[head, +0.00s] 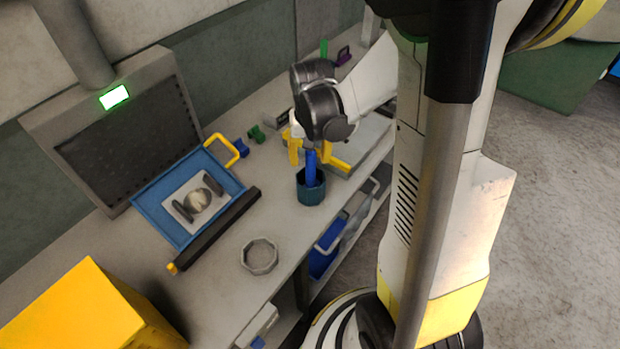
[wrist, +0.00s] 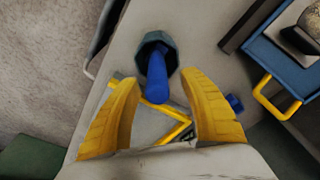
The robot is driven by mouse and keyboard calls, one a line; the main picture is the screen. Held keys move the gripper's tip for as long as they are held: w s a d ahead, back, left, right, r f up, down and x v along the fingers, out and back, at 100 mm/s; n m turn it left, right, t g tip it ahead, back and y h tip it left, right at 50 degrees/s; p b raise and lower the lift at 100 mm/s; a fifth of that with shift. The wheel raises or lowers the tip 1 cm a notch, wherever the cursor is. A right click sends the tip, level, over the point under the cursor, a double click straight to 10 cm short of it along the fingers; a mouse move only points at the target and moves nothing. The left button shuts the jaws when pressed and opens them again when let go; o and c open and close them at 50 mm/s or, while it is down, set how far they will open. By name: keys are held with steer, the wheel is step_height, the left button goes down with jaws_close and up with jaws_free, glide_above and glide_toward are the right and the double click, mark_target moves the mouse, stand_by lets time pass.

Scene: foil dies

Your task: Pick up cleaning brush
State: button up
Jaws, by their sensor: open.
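The cleaning brush (head: 311,168) shows as a blue handle standing upright in a dark teal cup (head: 311,193) near the bench's front edge. Its lower end is hidden inside the cup. In the wrist view the brush handle (wrist: 157,78) points up toward the camera, out of the cup (wrist: 153,42). My gripper (wrist: 160,92) has its two yellow fingers spread, one on each side of the handle, with gaps on both sides. In the head view my gripper (head: 318,160) is just above the cup, partly hidden by my wrist.
A blue tray (head: 152,197) with a yellow handle holds a white plate with a round metal part. A dark bar (head: 215,230) lies along it. A grey ring (head: 259,256) lies on the bench. A yellow box (head: 80,315) stands front left. Yellow-framed equipment (head: 340,166) lies behind the cup.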

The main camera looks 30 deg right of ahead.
mark_target(311, 175)
steer(key=f, duration=0.1)
steer(key=f+b, duration=0.1)
steer(key=f, duration=0.2)
steer(key=shift+w+d+f, duration=0.1)
steer(key=shift+d+f, duration=0.05)
steer(key=shift+d, duration=0.1)
jaws_close()
